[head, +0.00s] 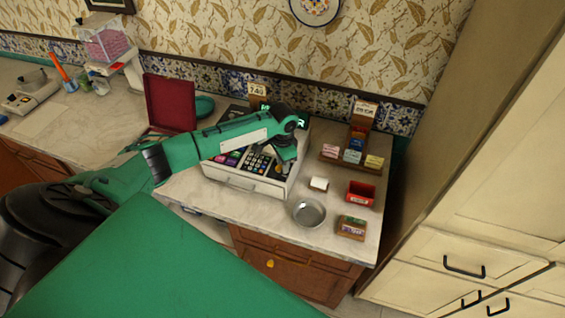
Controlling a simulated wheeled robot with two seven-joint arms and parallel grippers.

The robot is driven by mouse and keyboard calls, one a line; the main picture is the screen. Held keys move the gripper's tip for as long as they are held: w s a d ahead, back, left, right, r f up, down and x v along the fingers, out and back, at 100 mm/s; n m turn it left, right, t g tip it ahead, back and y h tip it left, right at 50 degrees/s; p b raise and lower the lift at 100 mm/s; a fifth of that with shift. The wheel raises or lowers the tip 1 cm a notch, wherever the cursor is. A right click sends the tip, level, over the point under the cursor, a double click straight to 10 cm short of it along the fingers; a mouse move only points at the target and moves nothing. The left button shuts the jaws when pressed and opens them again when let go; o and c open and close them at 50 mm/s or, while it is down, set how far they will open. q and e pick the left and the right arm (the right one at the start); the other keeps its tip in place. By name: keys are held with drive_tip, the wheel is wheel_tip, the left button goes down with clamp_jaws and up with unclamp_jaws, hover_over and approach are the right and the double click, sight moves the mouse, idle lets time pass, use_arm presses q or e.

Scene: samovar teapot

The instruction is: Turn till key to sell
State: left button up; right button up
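The till (243,185) is a white cash register on the marble counter, with dark and coloured buttons on its sloping top. My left arm comes in from the left across the till and hides much of its upper back part. My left gripper (285,152) points down at the right side of the till's keypad, close to or touching it; I cannot tell which. Its fingers are too small and dark to show whether they are open or shut. I cannot make out the till key. My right gripper is not in view.
Right of the till are a metal bowl (309,213), a red tray (360,193), a small white block (319,184) and a wooden stand (341,158) with coloured packets. An open red box (170,103) stands behind my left arm. Cream cabinets (480,220) flank the right.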

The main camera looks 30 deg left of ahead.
use_arm(q)
drive_tip(key=shift+r+b, duration=0.3)
drive_tip(key=shift+r, duration=0.15)
wheel_tip(320, 180, up, 13)
drive_tip(key=b, duration=0.4)
drive_tip(key=shift+f, duration=0.1)
